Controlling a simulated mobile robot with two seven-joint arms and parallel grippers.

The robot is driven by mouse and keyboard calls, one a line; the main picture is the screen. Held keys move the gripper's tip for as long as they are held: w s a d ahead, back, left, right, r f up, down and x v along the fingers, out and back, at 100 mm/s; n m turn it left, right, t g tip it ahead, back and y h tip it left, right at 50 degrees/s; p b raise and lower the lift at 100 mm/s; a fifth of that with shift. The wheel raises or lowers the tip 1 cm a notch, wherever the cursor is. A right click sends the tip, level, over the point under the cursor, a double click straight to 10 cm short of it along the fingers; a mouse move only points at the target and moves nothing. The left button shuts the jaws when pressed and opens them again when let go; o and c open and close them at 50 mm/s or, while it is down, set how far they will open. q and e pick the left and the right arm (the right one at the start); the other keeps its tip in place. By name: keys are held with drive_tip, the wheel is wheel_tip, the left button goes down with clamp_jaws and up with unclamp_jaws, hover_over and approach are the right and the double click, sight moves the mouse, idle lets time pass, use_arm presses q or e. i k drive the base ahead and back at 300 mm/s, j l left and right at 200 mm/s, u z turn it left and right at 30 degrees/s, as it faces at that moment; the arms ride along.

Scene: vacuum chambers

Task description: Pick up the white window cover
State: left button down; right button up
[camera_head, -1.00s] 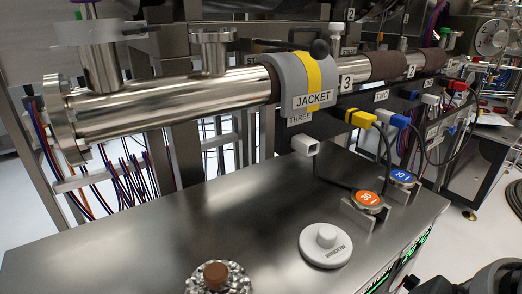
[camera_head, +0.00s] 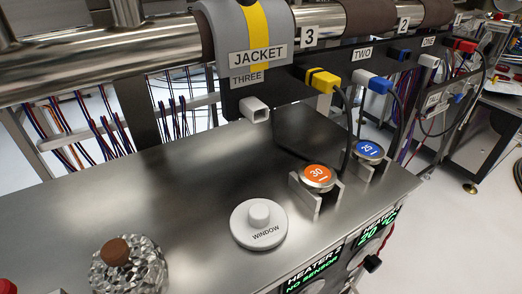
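The white window cover (camera_head: 259,225) is a round disc with a raised knob and the word WINDOW on it. It lies flat on the metal bench top (camera_head: 190,190), near the front edge, in the head view. Nothing touches it and its top is fully visible. Neither of my grippers is in view.
A foil-wrapped item with a brown knob (camera_head: 117,251) stands left of the cover. An orange disc marked 30 (camera_head: 317,176) and a blue disc (camera_head: 368,151) sit in metal holders to the right. The jacket-wrapped pipe (camera_head: 252,45) runs along the back. Heater displays (camera_head: 315,280) are below the front edge.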

sight(260, 224)
drive_tip(key=l+u, duration=0.25)
drive_tip(key=u, duration=0.15)
drive_tip(key=i+l+u, duration=0.1)
drive_tip(key=l+u, duration=0.4)
drive_tip(key=u, duration=0.25)
drive_tip(key=l+u, duration=0.25)
drive_tip(key=u, duration=0.15)
drive_tip(key=k, duration=0.05)
